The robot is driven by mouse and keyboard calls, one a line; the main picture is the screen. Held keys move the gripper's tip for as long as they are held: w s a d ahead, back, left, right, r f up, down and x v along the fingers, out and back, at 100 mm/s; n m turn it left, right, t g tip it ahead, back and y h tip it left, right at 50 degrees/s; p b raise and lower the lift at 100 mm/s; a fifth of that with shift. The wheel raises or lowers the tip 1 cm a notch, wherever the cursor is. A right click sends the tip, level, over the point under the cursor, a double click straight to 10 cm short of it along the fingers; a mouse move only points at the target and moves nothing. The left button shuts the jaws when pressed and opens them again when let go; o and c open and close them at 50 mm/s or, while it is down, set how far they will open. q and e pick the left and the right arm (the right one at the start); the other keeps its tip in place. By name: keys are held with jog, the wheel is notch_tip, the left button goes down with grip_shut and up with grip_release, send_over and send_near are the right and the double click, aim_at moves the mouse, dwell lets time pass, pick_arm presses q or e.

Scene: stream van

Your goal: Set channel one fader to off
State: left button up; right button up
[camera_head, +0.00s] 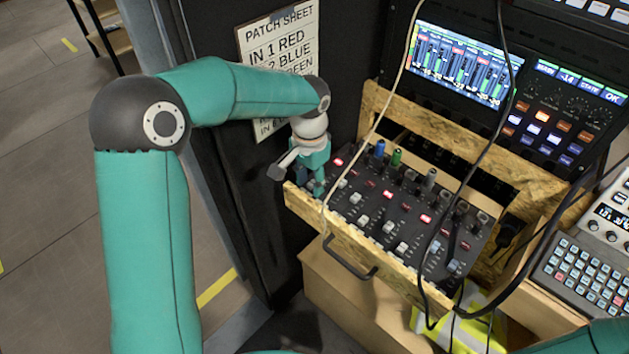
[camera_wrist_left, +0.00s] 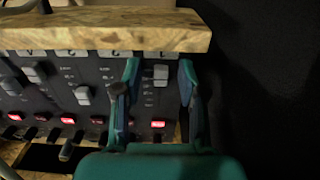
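The mixer (camera_head: 400,212) sits in a wooden drawer, with several columns of knobs, lit red buttons and light fader caps. My left gripper (camera_head: 318,188) points down over the mixer's left end in the head view and hides the end column's fader there. In the left wrist view, my left gripper (camera_wrist_left: 159,76) is open. The end column's fader cap (camera_wrist_left: 161,75) stands between its two fingers, with a gap on each side. That cap is near the wooden rail end of its slot. A neighbouring fader cap (camera_wrist_left: 83,95) sits farther from the rail. My right gripper is not in view.
The wooden front rail (camera_head: 350,252) with a dark handle borders the mixer. Black cables (camera_head: 478,160) and a pale cable (camera_head: 385,95) hang across it. A patch sheet (camera_head: 280,40) is on the dark panel behind my left arm. A lit screen (camera_head: 465,62) stands behind.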

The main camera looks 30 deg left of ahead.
aim_at(311, 184)
pick_arm(q)
jog(key=shift+r, duration=0.4)
notch_tip(311, 184, up, 11)
dwell(0.4)
dwell(0.4)
